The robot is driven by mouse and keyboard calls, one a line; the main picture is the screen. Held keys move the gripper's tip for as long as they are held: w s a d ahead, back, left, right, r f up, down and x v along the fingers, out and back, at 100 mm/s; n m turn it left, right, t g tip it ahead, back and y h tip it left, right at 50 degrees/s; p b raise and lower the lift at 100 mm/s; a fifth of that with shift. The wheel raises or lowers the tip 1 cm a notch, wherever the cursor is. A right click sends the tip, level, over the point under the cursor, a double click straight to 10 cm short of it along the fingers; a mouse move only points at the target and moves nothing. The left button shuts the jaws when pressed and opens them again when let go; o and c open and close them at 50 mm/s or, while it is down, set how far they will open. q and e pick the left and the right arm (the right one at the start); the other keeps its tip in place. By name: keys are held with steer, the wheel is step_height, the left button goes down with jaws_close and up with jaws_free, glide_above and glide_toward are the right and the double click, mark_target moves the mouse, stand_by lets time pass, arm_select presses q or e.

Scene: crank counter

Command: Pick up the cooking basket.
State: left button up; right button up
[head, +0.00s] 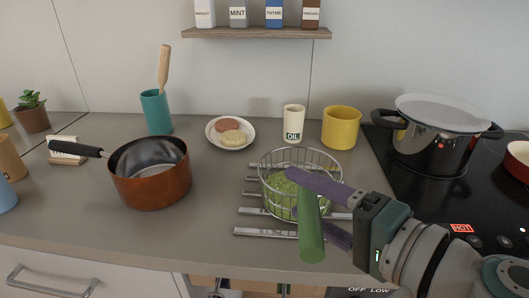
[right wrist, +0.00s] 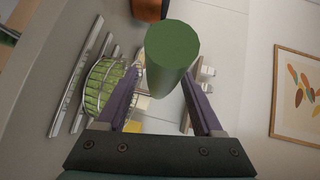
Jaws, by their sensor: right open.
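The cooking basket (head: 300,160) is a round wire basket with green contents, standing on a rack of metal bars (head: 268,232) on the counter. Its thick green handle (head: 311,230) points toward me. My right gripper (head: 300,200) comes in from the right, with its purple fingers open and the handle between them in the picture. In the right wrist view, the handle's round end (right wrist: 172,55) shows between the fingertips, with gaps at the sides; I see no grip. The basket (right wrist: 102,85) is left of the fingers there. My left gripper is not in view.
A copper pan (head: 150,178) stands to the left, and a lidded steel pot (head: 435,135) on the hob at right, near a lit HOT sign (head: 461,228). Behind are a plate (head: 212,141), an oil bottle (head: 293,122) and a yellow cup (head: 341,128). The counter between pan and basket is clear.

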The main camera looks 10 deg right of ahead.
jaws_close()
stand_by(0.5)
stand_by(0.8)
steer(key=shift+r, duration=0.1)
